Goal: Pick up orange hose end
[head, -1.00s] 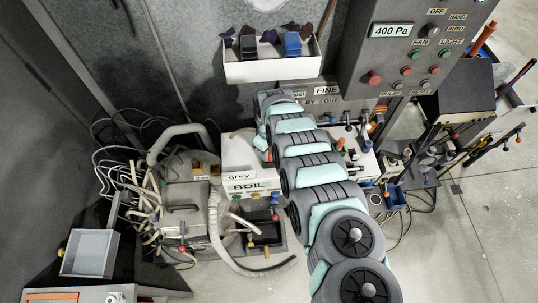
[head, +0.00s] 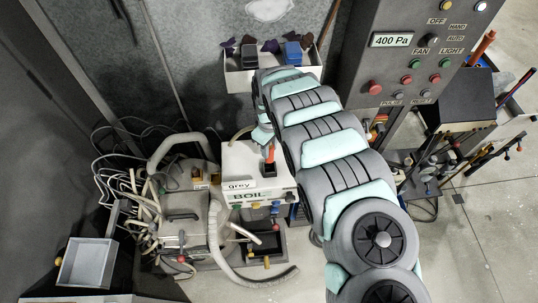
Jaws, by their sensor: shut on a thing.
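My grey and teal arm reaches from the lower right up to the white tray at the back, and its far end bends down over the white box marked BOIL (head: 232,160). The arm hides my gripper, so I see neither its fingertips nor anything between them. A red-orange upright piece (head: 270,154) on a dark base shows just below the arm's far end, at the white box. I cannot tell whether it is the orange hose end. No other hose end in view is clearly orange.
The white tray (head: 240,81) at the back holds dark and blue items. A thick grey hose (head: 216,225) and a tangle of pale cables (head: 150,205) lie at the left. A control panel (head: 405,70) stands at the right. Open floor (head: 490,220) lies at the far right.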

